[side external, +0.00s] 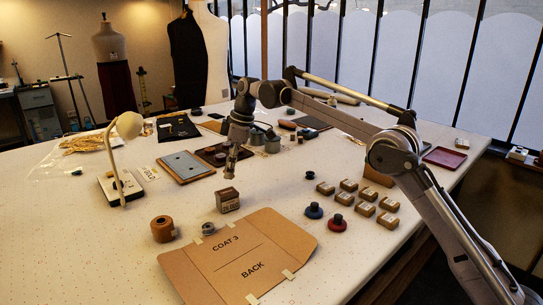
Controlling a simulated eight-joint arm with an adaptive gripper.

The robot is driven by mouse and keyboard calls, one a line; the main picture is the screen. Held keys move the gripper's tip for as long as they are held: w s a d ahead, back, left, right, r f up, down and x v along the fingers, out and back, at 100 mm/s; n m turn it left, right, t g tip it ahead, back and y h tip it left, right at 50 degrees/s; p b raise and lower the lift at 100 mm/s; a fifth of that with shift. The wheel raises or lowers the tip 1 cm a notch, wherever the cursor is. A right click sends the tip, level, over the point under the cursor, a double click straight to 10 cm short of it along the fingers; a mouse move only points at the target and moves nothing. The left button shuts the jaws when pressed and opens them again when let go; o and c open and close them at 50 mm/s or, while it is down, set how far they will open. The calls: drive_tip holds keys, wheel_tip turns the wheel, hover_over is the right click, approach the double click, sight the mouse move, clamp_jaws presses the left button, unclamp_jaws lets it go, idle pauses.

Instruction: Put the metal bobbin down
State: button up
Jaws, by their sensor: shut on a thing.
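The held thing appears to be clear of the box top, but the exact gap is hard to judge. A small round grey item (208,228) stands on the table at the top left edge of the brown card folder.
The brown folder marked COAT 3 BACK (240,258) lies in front. A brown spool (163,229) stands left of it. Several small tan boxes (367,209), a blue-based knob (314,211) and a red-based knob (337,223) are to the right. A lamp (127,127) stands left.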

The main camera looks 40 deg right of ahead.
sight(225, 192)
drive_tip(key=shift+w+a+f, duration=0.2)
drive_tip(key=shift+a+f, duration=0.2)
drive_tip(key=shift+a, duration=0.1)
drive_tip(key=shift+f, duration=1.95)
drive_tip(key=o, duration=1)
drive_tip(key=shift+f, duration=0.15)
drive_tip(key=shift+c, duration=0.2)
